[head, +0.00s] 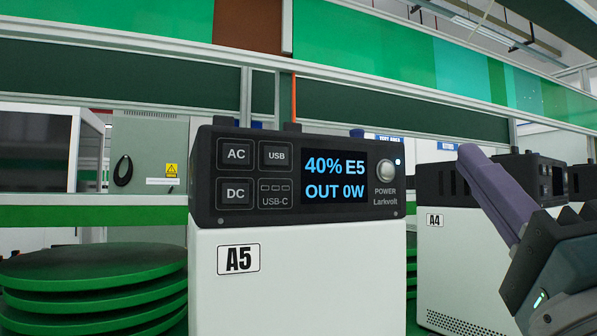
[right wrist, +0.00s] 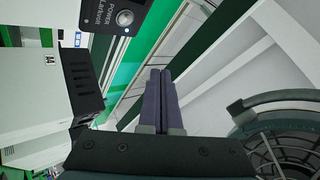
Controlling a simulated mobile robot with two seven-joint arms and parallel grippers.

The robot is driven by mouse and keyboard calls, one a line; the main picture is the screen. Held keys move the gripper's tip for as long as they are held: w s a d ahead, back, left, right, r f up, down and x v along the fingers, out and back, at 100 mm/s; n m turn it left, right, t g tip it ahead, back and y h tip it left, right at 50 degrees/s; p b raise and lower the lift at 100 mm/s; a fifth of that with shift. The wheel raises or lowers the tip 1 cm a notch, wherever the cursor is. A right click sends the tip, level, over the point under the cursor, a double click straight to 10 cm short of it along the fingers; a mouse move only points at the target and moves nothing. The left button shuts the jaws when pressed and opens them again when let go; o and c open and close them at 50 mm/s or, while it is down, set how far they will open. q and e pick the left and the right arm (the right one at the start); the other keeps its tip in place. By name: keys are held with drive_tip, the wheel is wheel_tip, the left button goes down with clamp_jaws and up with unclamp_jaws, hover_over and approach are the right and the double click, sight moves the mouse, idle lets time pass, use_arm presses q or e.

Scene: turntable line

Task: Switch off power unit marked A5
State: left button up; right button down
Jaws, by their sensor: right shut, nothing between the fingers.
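The power unit marked A5 (head: 295,275) stands upright in the middle of the head view, white below with a dark control panel. Its lit screen (head: 334,178) reads "40% E5" and "OUT 0W". The round POWER button (head: 385,171) is right of the screen, with a small light glowing above it. The button also shows at the top of the right wrist view (right wrist: 125,17). My right gripper (head: 470,152) is shut and empty, to the right of the button and apart from it. Its closed fingers also show in the right wrist view (right wrist: 160,72). My left gripper is out of view.
A similar unit marked A4 (head: 460,262) stands at the right, partly behind my right gripper. Stacked green discs (head: 92,268) lie at the left. A metal frame rail (head: 395,118) runs behind the units. A grey cabinet (head: 145,150) stands at the back left.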

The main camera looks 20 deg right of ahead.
drive_tip(key=b, duration=0.1)
approach(389, 155)
wheel_tip(389, 155, up, 4)
drive_tip(key=w+d, duration=0.1)
drive_tip(key=w, duration=0.1)
drive_tip(key=shift+w+d+f+y, duration=0.15)
drive_tip(key=shift+d+f+y, duration=0.05)
drive_tip(key=shift+y, duration=0.1)
drive_tip(key=shift+w, duration=0.1)
idle(1.6)
drive_tip(key=shift+w, duration=0.3)
drive_tip(key=shift+w, duration=0.35)
idle(0.5)
drive_tip(key=shift+s, duration=0.75)
